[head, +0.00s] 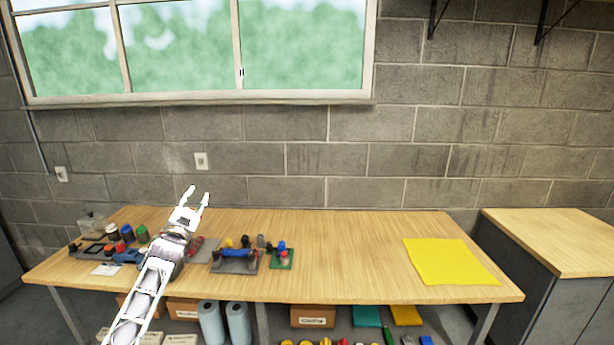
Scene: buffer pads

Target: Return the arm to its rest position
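My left arm comes in from the lower left, raised in front of the left part of the wooden workbench (345,255). Its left gripper (199,190) points up and away, with its two white fingers spread apart and nothing visible between them. It shows against the grey block wall, above the bench's back edge. My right gripper is not in view.
A yellow mat (450,262) lies on the bench's right. A grey pad with a blue item (237,254) and a small green pad (281,260) lie mid-left. Bottles and small parts crowd the left end. The middle is clear. A cabinet (560,243) stands right.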

